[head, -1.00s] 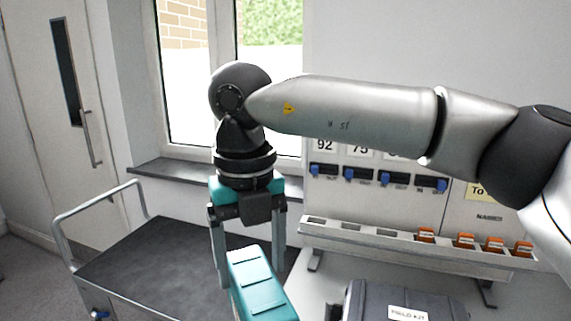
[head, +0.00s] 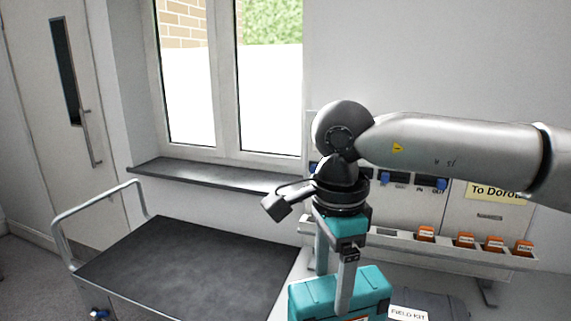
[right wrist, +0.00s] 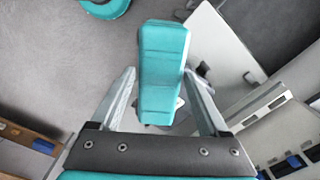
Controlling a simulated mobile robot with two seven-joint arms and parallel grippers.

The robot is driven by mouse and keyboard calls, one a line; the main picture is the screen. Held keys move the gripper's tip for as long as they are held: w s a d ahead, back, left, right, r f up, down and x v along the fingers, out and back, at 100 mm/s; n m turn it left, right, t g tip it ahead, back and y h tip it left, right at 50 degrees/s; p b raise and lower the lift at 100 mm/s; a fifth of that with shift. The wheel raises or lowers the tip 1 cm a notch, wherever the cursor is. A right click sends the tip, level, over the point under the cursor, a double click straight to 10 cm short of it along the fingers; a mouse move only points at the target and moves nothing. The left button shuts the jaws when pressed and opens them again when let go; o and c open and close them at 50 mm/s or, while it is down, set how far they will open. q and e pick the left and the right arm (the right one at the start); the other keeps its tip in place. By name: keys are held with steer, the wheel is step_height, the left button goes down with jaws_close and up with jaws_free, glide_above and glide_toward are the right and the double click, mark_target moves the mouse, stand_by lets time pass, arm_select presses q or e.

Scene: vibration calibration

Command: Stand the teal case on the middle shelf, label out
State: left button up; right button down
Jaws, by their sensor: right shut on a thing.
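The teal case (head: 372,284) is at the bottom middle of the head view, its lower part cut off by the picture's edge. My right gripper (head: 332,300) points down and is shut on it. In the right wrist view the teal case (right wrist: 162,65) shows from above, long and narrow, between the two fingers of the right gripper (right wrist: 160,92). The grip point itself is hidden, and I cannot read a label on the case. The left gripper is not in view. I cannot make out a middle shelf in these frames.
A dark trolley top (head: 185,265) with a grey handle stands clear at left. A dark case labelled FIELD KIT (head: 445,305) is partly hidden behind the teal case. A grey rack (head: 400,242) with orange-labelled items stands behind. A window sill (head: 205,175) runs along the wall.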

mark_target(385, 306)
steer(key=d+f+n, duration=0.1)
steer(key=d+n, duration=0.1)
steer(key=n, duration=0.2)
steer(key=s+d+f+n, duration=0.1)
steer(key=d+n, duration=0.2)
steer(key=n, duration=0.1)
steer(key=s+d+f+n, duration=0.1)
steer(key=d+n, duration=0.1)
steer(key=n, duration=0.2)
steer(key=shift+s+d+f, duration=0.1)
steer(key=shift+d+f, duration=0.1)
steer(key=shift+d, duration=0.05)
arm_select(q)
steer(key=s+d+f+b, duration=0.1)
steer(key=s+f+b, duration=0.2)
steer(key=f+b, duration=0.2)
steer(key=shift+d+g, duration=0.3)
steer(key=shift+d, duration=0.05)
arm_select(e)
steer(key=f+n, duration=0.1)
steer(key=f, duration=0.1)
steer(key=f+n, duration=0.1)
steer(key=f, duration=0.1)
steer(key=d+f+n, duration=0.1)
steer(key=shift+s+f, duration=0.35)
steer(key=shift+f, duration=0.05)
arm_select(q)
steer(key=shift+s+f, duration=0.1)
arm_select(e)
steer(key=shift+d, duration=0.1)
